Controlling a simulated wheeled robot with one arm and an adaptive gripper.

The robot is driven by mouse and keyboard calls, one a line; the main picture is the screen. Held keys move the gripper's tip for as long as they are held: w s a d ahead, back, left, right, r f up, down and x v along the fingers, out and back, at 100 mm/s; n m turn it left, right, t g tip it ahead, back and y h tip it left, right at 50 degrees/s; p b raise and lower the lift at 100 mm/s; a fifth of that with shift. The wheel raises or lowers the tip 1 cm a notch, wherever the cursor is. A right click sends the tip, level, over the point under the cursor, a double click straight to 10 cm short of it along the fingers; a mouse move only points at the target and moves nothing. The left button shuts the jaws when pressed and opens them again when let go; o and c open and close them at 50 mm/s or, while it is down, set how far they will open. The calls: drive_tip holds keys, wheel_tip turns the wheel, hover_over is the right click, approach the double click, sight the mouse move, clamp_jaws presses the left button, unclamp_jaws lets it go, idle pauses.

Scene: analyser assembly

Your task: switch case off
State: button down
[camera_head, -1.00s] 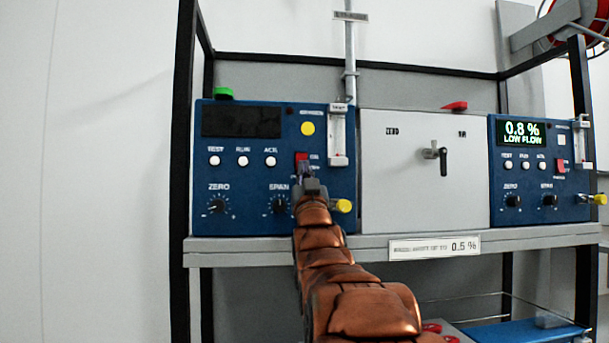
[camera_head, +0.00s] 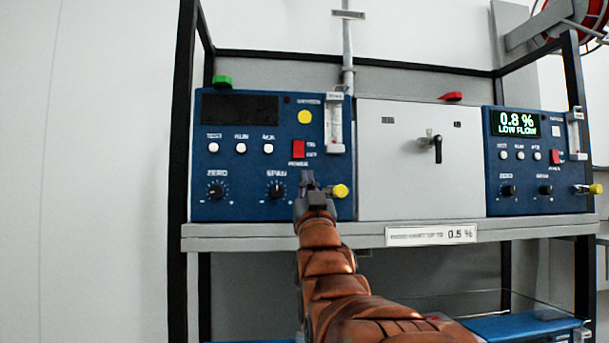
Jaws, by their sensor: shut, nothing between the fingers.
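The left blue analyser case (camera_head: 240,190) stands on the shelf with its display (camera_head: 240,108) dark. Its red power switch (camera_head: 298,149) is in full view on the panel's right half. My gripper (camera_head: 308,178) is shut and empty, just below the switch and apart from it in the picture. The right blue analyser case (camera_head: 525,180) has a lit display (camera_head: 516,124) reading 0.8 % LOW FLOW. Its red power switch (camera_head: 557,156) is far to the right of my gripper.
A grey cabinet with a black handle (camera_head: 437,149) stands between the cases. A yellow knob (camera_head: 340,191) sticks out right of my gripper. A flow meter (camera_head: 334,125) is above it. The shelf edge (camera_head: 270,244) runs below, and a black frame post (camera_head: 178,220) stands at left.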

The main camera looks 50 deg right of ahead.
drive_tip(key=v, duration=0.2)
drive_tip(key=shift+s+a+f, duration=0.1)
drive_tip(key=shift+a+f, duration=0.05)
drive_tip(key=shift+f, duration=0.3)
drive_tip(key=w+a+f+n+g+y, duration=0.1)
drive_tip(key=w+a+f+g+y, duration=0.15)
drive_tip(key=w+f+y, duration=0.6)
drive_tip(key=s+a+f+n+g+y, duration=0.1)
drive_tip(key=a+f+g, duration=0.3)
drive_tip(key=f, duration=0.5)
drive_tip(key=s+a+f+n+g+y+p, duration=0.1)
drive_tip(key=a+f+y, duration=0.1)
drive_tip(key=a+f, duration=0.55)
drive_tip(key=s+a+f+n+g+y, duration=0.1)
drive_tip(key=a+f+g, duration=0.25)
drive_tip(key=f, duration=0.65)
drive_tip(key=s+a+f+n+g+y, duration=0.1)
drive_tip(key=s+a+f+g, duration=0.3)
drive_tip(key=s, duration=0.5)
drive_tip(key=s+a+f+n+g+y+p, duration=0.1)
drive_tip(key=s+a+f+g, duration=0.3)
drive_tip(key=s+f, duration=0.3)
drive_tip(key=s+a+f+n+g+y, duration=0.1)
drive_tip(key=s+a+f+g, duration=0.2)
drive_tip(key=s, duration=0.9)
wheel_tip(320, 180, down, 3)
drive_tip(key=a, duration=0.3)
drive_tip(key=shift+s+r+g+p, duration=0.15)
drive_tip(key=shift+s+g+p, duration=0.15)
drive_tip(key=shift+g+p, duration=0.1)
